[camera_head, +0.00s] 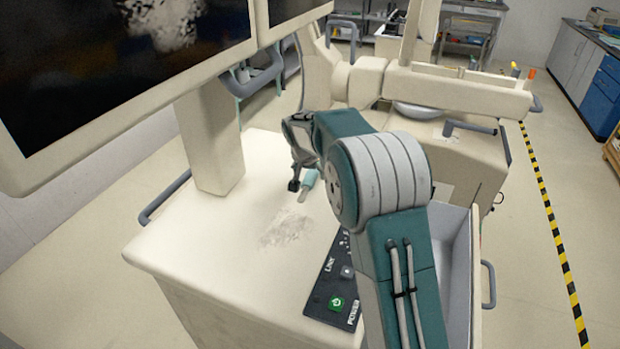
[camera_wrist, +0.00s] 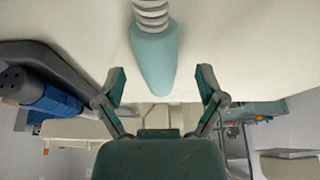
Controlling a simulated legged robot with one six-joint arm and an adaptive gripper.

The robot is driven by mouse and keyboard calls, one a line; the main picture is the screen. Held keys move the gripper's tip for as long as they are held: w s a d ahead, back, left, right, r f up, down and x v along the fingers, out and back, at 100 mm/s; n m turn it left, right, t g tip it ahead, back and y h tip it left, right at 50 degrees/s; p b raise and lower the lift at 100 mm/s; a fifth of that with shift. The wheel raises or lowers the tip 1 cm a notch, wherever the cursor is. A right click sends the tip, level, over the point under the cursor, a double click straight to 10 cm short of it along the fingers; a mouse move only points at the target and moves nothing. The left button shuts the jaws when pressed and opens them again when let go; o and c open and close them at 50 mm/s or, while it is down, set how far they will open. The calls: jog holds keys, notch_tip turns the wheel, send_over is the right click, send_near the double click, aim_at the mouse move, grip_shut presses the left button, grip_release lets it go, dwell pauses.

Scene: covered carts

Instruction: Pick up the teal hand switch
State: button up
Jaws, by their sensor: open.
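The teal hand switch (camera_head: 310,179) is on the cream cart top, partly behind my arm in the head view. In the wrist view the teal switch (camera_wrist: 154,60) has a smooth, rounded body, with a grey ribbed part running off the top edge. My gripper (camera_wrist: 162,86) is open, with one finger on each side of the switch's rounded end in the picture; no contact shows. In the head view my gripper (camera_head: 297,183) points down just left of the switch. I cannot tell its exact height above the cart.
The cream cart top (camera_head: 200,245) has a worn grey patch and clear room at left. A black control panel (camera_head: 330,290) with a green power button is near my arm. A monitor column (camera_head: 210,140) rises behind left. A grey handle (camera_head: 165,198) edges the cart.

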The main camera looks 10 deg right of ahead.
jog(key=shift+w+d+f, duration=0.15)
jog(key=shift+f, duration=0.25)
grip_shut()
jog(key=shift+r, duration=0.55)
notch_tip(320, 180, up, 2)
jog(key=shift+r, duration=0.2)
jog(key=s+d+r, duration=0.8)
jog(key=s+r, duration=0.1)
jog(key=s, duration=0.2)
jog(key=shift+s+r, duration=0.3)
